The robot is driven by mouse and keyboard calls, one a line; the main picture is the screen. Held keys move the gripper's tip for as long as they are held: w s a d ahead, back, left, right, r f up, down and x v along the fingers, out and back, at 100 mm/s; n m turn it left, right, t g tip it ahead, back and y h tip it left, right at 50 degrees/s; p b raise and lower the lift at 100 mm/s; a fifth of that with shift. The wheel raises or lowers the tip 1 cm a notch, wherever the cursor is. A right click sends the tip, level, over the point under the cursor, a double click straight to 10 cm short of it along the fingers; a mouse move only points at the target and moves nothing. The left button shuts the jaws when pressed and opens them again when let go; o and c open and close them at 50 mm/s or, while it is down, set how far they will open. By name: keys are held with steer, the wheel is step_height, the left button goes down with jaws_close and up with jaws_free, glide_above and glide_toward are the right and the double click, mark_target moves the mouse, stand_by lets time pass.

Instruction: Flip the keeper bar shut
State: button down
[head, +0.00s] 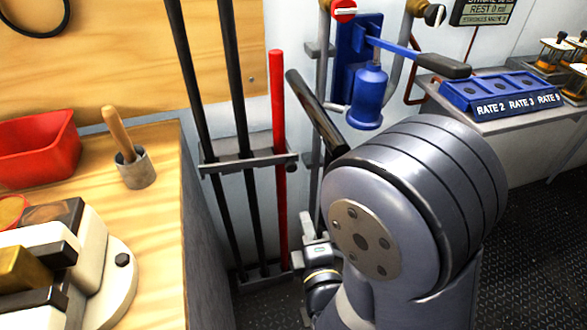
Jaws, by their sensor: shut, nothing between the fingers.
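A rack with a grey crosspiece (246,161) holds two black rods and a red rod (279,140) upright against the wall. A thick dark bar (315,110), which looks like the keeper bar, stands tilted to the right of the red rod. Its upper end is free and it does not lie across the rods. Its lower end is close to my arm in the picture, and I cannot make out its hinge. My gripper (308,228) is low, right of the red rod and below the bar, shut and empty. My arm partly hides it.
A wooden bench with a red bin (38,150) and a mortar with a pestle (135,167) stands at left. A blue pump (368,95) with a long lever is on the wall behind my arm. A blue labelled block (500,93) sits on the right shelf.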

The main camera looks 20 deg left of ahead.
mark_target(294, 168)
steer(key=x, duration=1.3)
steer(key=shift+w+a, duration=0.1)
steer(key=shift+a, duration=0.05)
steer(key=shift+w+a+f+b, duration=0.15)
steer(key=shift+w+b, duration=0.2)
steer(key=shift+w, duration=0.7)
steer(key=shift+w+r, duration=0.2)
steer(key=shift+r, duration=0.1)
